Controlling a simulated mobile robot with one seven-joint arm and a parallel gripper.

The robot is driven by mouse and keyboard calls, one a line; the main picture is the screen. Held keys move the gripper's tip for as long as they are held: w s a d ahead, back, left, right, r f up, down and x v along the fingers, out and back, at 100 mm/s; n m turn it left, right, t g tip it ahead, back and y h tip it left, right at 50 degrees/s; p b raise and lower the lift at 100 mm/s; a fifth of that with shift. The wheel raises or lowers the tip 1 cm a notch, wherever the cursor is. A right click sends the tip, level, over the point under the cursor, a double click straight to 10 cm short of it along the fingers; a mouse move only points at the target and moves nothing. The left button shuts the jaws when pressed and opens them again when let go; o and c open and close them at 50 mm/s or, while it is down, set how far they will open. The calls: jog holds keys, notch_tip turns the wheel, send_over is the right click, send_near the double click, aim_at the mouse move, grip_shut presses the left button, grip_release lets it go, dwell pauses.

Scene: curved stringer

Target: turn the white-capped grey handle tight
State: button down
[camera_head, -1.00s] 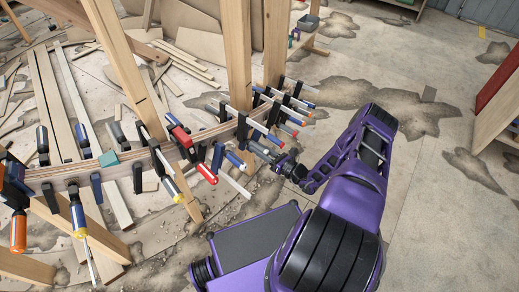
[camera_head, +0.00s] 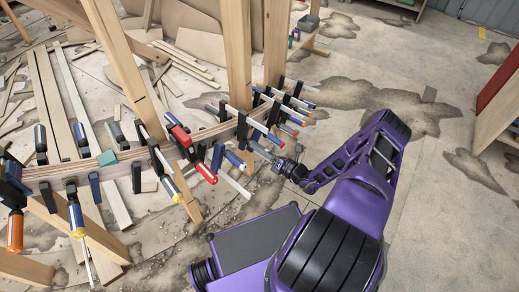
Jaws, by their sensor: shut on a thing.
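The grey handle (camera_head: 260,149) belongs to a bar clamp on the curved wooden stringer (camera_head: 215,131). It points down and to the right from the stringer, towards my gripper. My gripper (camera_head: 280,163) is at the handle's outer end, shut on it. The fingers are small and dark in this view. The handle's white cap is hard to make out among them. A blue-handled clamp (camera_head: 236,160) is close to the left of the grey handle, and orange-tipped clamps (camera_head: 290,130) are just above it.
Several more clamps line the stringer, including a red-handled one (camera_head: 206,173) and an orange-handled one (camera_head: 15,231). Wooden posts (camera_head: 237,55) rise behind it. Planks (camera_head: 60,100) litter the left floor. The floor at right is mostly clear.

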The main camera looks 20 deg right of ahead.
jog(key=m, duration=0.6)
jog(key=shift+s, duration=0.1)
jog(key=m, duration=0.5)
jog(key=shift+m, duration=0.4)
jog(key=shift+a, duration=0.1)
jog(key=c, duration=0.5)
grip_release()
jog(key=shift+c, duration=0.2)
jog(key=v, duration=1.7)
jog(key=shift+s+p, duration=0.2)
jog(key=shift+p, duration=0.1)
